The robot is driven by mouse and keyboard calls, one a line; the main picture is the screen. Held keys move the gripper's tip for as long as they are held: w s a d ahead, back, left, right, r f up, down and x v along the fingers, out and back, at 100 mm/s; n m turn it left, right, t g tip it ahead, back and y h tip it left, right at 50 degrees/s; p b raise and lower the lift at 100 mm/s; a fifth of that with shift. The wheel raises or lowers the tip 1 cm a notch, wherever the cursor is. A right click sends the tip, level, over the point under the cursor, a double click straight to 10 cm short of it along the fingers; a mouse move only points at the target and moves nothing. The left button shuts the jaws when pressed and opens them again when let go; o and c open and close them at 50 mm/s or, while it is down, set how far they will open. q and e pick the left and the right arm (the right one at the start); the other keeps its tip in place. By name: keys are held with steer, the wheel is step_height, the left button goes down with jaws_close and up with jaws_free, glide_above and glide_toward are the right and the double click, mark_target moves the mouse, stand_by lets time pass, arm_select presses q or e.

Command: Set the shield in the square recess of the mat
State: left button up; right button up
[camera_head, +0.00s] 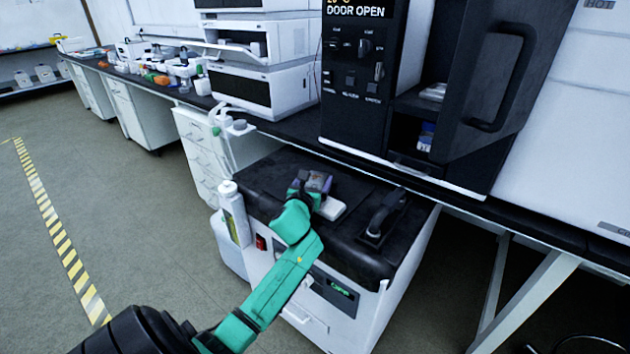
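My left arm, green, reaches from the bottom left to a white cart with a black top. My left gripper (308,190) is low over that top, at a small grey-purple block (319,181). The gripper's own wrist hides its fingertips, so I cannot tell whether they hold the block. A white piece (332,208) shows just right of the gripper. I cannot tell which of these, if either, is the shield. The dark mat (268,172) covers the cart top; its square recess cannot be made out. My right gripper is not in view.
A black handled tool (384,215) lies at the cart top's right side. A white bottle (234,212) hangs at its left front corner. Behind stands a bench with a black cabinet (360,75), its door open, and stacked white instruments (268,88). The floor at left is clear.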

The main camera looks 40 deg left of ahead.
arm_select(q)
steer(key=shift+o, duration=0.2)
steer(key=shift+r, duration=0.1)
steer(key=shift+r, duration=0.15)
steer(key=p+v, duration=0.2)
steer(key=v, duration=1)
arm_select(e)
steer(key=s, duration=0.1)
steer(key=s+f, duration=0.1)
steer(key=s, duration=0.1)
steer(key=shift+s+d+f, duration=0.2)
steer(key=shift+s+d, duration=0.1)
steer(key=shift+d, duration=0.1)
